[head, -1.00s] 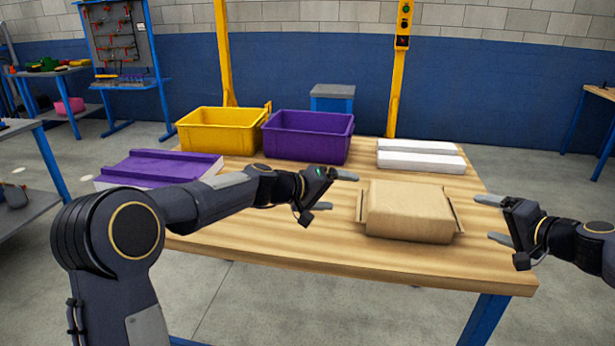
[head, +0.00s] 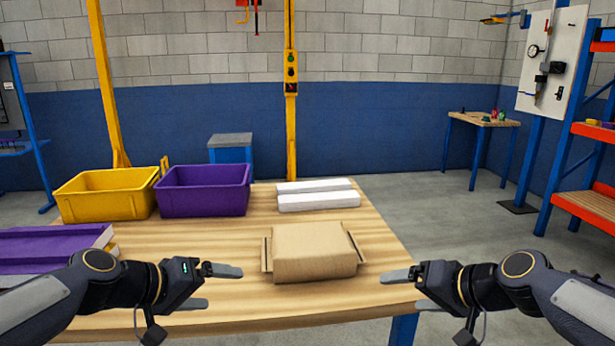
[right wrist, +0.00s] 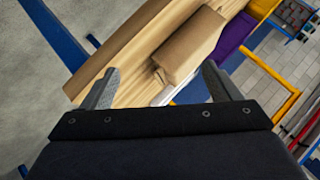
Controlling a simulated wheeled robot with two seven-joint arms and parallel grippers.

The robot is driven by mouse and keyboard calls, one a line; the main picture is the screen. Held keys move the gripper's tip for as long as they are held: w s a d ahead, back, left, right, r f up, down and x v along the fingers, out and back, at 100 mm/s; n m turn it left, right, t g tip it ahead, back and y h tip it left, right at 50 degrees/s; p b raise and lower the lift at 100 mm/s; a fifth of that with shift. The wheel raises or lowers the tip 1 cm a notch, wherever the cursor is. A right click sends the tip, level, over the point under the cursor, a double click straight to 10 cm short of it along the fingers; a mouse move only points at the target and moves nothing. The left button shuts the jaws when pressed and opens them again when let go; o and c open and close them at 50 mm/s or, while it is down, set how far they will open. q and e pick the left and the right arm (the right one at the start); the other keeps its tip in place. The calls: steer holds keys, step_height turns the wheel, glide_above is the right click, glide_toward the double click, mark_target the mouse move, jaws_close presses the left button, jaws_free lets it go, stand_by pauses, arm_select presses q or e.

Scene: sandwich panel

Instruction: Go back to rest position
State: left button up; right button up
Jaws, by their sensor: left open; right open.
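My left gripper (head: 216,287) is open and empty, over the front left part of the wooden table, to the left of a brown block-like package (head: 312,252). My right gripper (head: 407,290) is open and empty at the table's right front edge, to the right of the package. The package rests on the table between the two grippers and touches neither. Thin brown pieces show at its left and right sides. In the right wrist view the open fingers (right wrist: 160,88) frame the package (right wrist: 190,45), which lies beyond them.
The wooden table (head: 365,225) holds a yellow bin (head: 100,205), a purple bin (head: 205,200), two white bars (head: 318,202) and a purple panel (head: 50,250) at left. An orange and blue shelf (head: 590,204) stands at far right.

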arm_select(q)
steer(key=s+a+f+g+y, duration=0.1)
steer(key=s+f, duration=0.3)
steer(key=s, duration=0.4)
steer(key=s+f+m+g+y, duration=0.1)
steer(key=s+f+y, duration=0.15)
steer(key=s, duration=0.55)
steer(key=s+a+f+y, duration=0.1)
steer(key=s+f, duration=0.3)
steer(key=s, duration=0.4)
arm_select(e)
steer(key=s+d+f+n+g+h, duration=0.15)
steer(key=s+f, duration=0.35)
steer(key=s, duration=0.7)
steer(key=s+d+f+m+g+h, duration=0.15)
steer(key=s+f, duration=0.35)
steer(key=s, duration=0.8)
arm_select(q)
step_height(320, 180, up, 17)
steer(key=p, duration=1.7)
steer(key=shift+s+m+g+p, duration=0.3)
steer(key=shift+s, duration=0.15)
arm_select(e)
step_height(320, 180, up, 17)
steer(key=n, duration=0.1)
steer(key=shift+s+f, duration=0.1)
steer(key=shift+f, duration=0.05)
